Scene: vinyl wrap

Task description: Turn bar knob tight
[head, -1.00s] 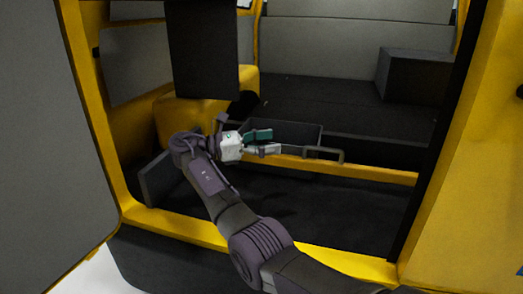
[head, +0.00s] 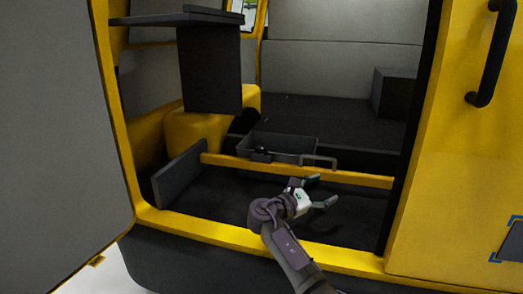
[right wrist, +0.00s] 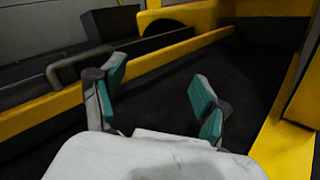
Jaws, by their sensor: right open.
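A small dark round knob (head: 260,152) sits at the front left of a grey tray in the head view; I cannot tell for sure that it is the bar knob. A grey-brown looped bar handle (head: 320,159) stands at the tray's front right, above the yellow rail. The loop also shows at the upper left of the right wrist view (right wrist: 66,68). My right gripper (head: 322,190) is open and empty, below and in front of the bar handle, apart from it. Its teal-padded fingers are spread in the right wrist view (right wrist: 156,96). My left gripper is out of view.
The grey tray (head: 290,146) rests behind the yellow rail (head: 360,178). A dark panel (head: 178,175) stands at the rail's left end. The yellow door sill (head: 200,231) and frame bound the opening. The dark floor between sill and rail is clear.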

